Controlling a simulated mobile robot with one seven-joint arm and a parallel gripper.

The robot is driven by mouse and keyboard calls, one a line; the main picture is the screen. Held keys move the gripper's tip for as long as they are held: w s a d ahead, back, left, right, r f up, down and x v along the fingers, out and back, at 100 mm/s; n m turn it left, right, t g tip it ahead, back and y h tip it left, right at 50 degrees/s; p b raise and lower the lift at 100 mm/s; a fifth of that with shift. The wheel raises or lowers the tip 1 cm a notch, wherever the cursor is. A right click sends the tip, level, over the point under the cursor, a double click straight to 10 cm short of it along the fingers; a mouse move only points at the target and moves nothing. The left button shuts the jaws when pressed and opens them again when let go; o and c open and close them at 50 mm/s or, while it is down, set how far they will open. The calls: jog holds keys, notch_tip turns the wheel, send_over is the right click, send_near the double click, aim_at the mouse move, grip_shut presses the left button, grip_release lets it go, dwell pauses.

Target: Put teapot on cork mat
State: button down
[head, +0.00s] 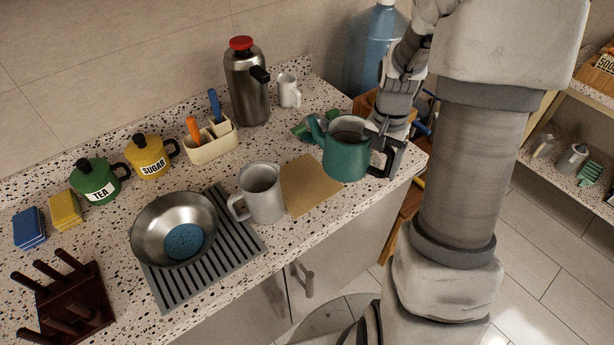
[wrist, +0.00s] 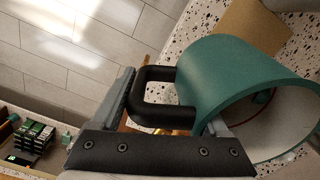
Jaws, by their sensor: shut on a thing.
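The green teapot (head: 345,162) has an open top and is at the right end of the counter, its spout pointing left. My gripper (head: 384,152) is shut on its black handle, on the teapot's right side. In the wrist view the handle lies between the fingers (wrist: 168,112), beside the green body (wrist: 235,75). The tan cork mat (head: 308,192) lies flat and empty, left of and in front of the teapot; it also shows in the wrist view (wrist: 240,30). I cannot tell whether the teapot's base touches the counter.
A grey mug (head: 262,190) stands by the mat's left edge. A pan (head: 158,228) sits on a striped drying mat (head: 165,287). A steel flask (head: 246,90) and white mug (head: 289,92) stand at the back.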

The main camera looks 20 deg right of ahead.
jog(key=w+a+f, duration=0.2)
jog(key=a, duration=0.1)
jog(key=w+a+f+p, duration=0.1)
jog(key=w+a+f, duration=0.1)
jog(key=a, duration=0.1)
jog(key=w+a+f, duration=0.2)
jog(key=a, duration=0.1)
jog(key=shift+w+a+f+p, duration=0.15)
jog(key=shift+f+p, duration=0.15)
jog(key=shift+f, duration=0.05)
jog(key=shift+f+p, duration=0.3)
jog(key=shift+f, duration=1.65)
jog(key=shift+f, duration=0.2)
grip_release()
